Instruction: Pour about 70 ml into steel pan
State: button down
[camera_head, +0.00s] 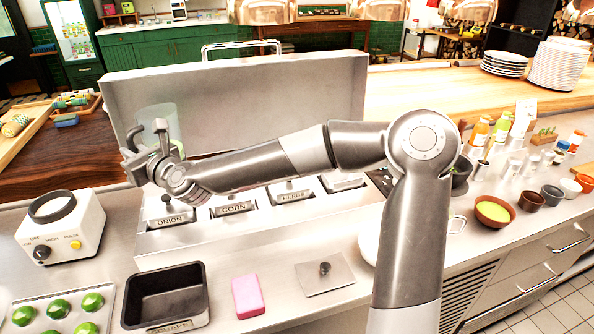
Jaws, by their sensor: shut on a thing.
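My gripper (148,143) is at the left, raised in front of the upright steel lid panel. It is shut on a clear, pale greenish vessel (173,118), which looks about upright. The fingers cover part of it, and I cannot make out its liquid level. Below the arm is a steel rail with labelled, lidded wells: onion (170,222), corn (233,209) and herbs (292,196). Another well (343,182) sits at their right, partly behind my arm. I cannot tell for sure which vessel is the steel pan. A square steel lid (324,277) lies on the counter.
A dark scraps tin (166,321), a pink sponge (247,296), a white blender base (60,229) and a tray of green items (38,318) stand in front. Bowls, including one with yellow contents (494,211), and bottles (480,131) crowd the right.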

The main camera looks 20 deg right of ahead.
jog(key=s+d+f+m+t+h, duration=0.1)
jog(key=d+f+m+h, duration=0.1)
jog(key=d, duration=0.9)
jog(key=d+f+m+t+h, duration=0.1)
jog(key=d+h, duration=0.3)
jog(key=d, duration=0.8)
jog(key=s+d+f+m+t+h, duration=0.1)
jog(key=d+f+m+h, duration=0.2)
jog(key=d, duration=0.8)
jog(key=shift+s+d+m+t+h, duration=0.2)
jog(key=shift+s+m+t+h, duration=0.15)
jog(key=shift+m+t+h, duration=0.05)
jog(key=w+d+r+m+g+y+p, duration=0.1)
jog(key=w+d+r+m+g, duration=0.1)
jog(key=d+r+m, duration=0.3)
jog(key=shift+w+d+m, duration=0.15)
jog(key=shift+d+m, duration=1.7)
jog(key=shift+m, duration=1.05)
jog(key=shift+w+d+f+m+y, duration=0.1)
jog(key=shift+d+f+m+y, duration=0.05)
jog(key=shift+d+m+y, duration=0.15)
jog(key=shift+d+m, duration=0.3)
